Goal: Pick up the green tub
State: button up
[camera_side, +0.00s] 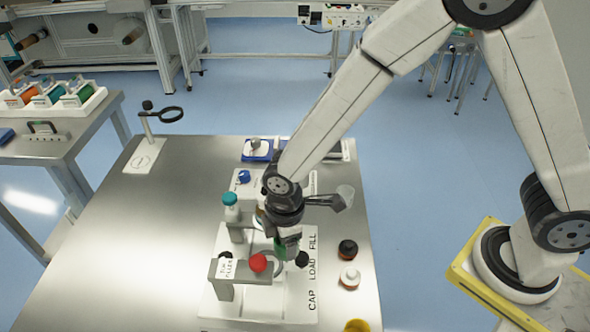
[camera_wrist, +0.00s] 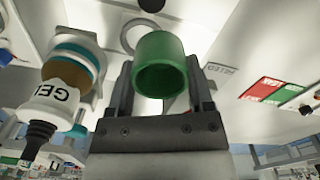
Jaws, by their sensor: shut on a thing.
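The green tub (camera_wrist: 160,66) is a short open cylinder. In the wrist view it sits between the two dark fingers of my gripper (camera_wrist: 160,90), which is shut on it, with its open mouth facing the camera. In the side view my gripper (camera_side: 284,240) is over the white fixture marked FILL, LOAD and CAP, and only a little of the green tub (camera_side: 281,247) shows below the wrist. I cannot tell whether the tub touches the fixture.
A red knob (camera_side: 258,263) on a bracket stands close to my gripper. A teal-capped post (camera_side: 230,207) rises at its left. A dark-topped jar (camera_side: 347,250) and a white-topped jar (camera_side: 349,278) stand to the right. The steel table's left part (camera_side: 140,240) is clear.

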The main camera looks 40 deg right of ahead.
jog(key=s+d+r, duration=0.3)
jog(key=s+r, duration=0.1)
jog(key=s, duration=0.4)
jog(key=shift+d, duration=0.35)
jog(key=shift+s, duration=0.1)
